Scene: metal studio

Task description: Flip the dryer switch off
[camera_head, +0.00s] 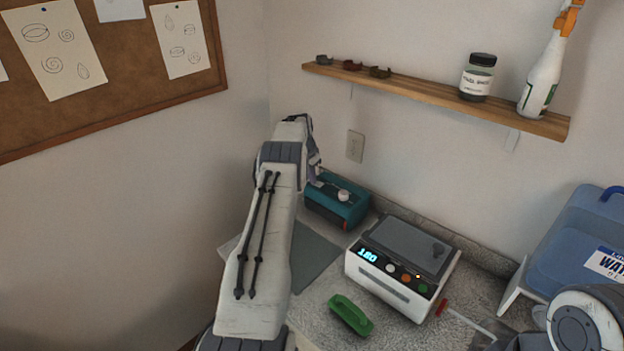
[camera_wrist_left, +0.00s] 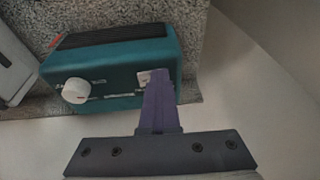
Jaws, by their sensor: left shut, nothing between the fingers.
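The dryer, seemingly the teal box (camera_head: 337,201) with a white knob (camera_head: 343,195), stands on the counter against the back wall. In the left wrist view the teal box (camera_wrist_left: 120,62) shows its white knob (camera_wrist_left: 75,91) at the left of its face and a small pale switch plate (camera_wrist_left: 145,77) at the right. My left gripper (camera_wrist_left: 157,78) is shut and empty, its fingertips at the switch plate and covering part of it. I cannot tell whether they touch or how the switch is set. In the head view my left arm hides the box's left side.
A white device (camera_head: 384,287) with a lit display stands right of the teal box. A green object (camera_head: 350,314) lies in front of it. A blue container (camera_head: 585,240) stands at the right. A wooden shelf (camera_head: 430,92) with bottles hangs above. A grey mat (camera_head: 312,258) lies beside my arm.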

